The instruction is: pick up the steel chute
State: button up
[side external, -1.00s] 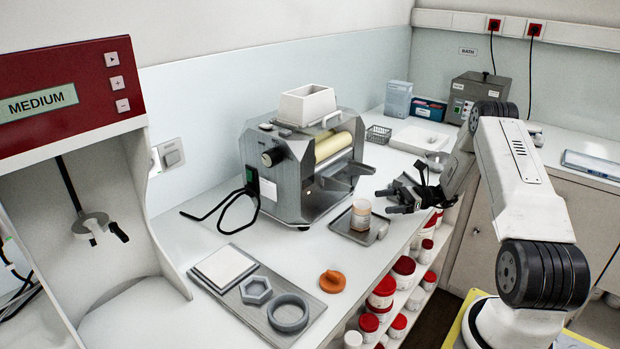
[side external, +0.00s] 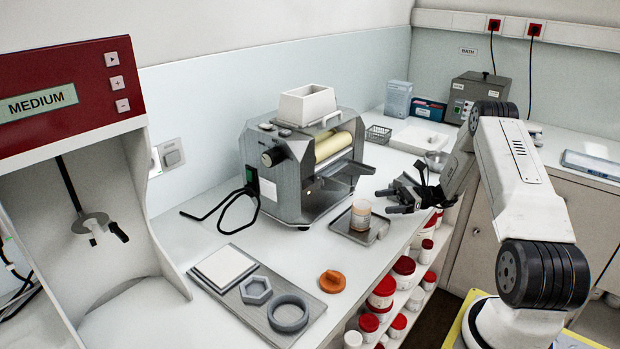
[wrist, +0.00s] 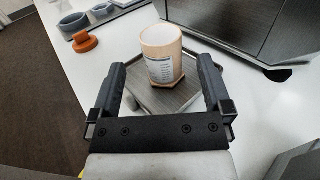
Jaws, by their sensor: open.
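The steel chute (side external: 352,176) is a grey metal trough sticking out from the front of the mill (side external: 300,180), below its pale rollers. My gripper (side external: 384,200) is open and empty, just right of and a little lower than the chute in the side view. In the wrist view my gripper (wrist: 162,68) has its two dark fingers spread, with a labelled jar (wrist: 161,52) showing between and beyond them. I cannot tell whether the grey piece at the lower right of the wrist view is the chute.
An orange cap (side external: 332,281) and a grey ring (side external: 288,311) lie at the front. A white hopper (side external: 305,104) tops the mill. Shelves of red-lidded jars sit under the bench edge.

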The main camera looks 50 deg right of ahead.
jog(key=c, duration=0.6)
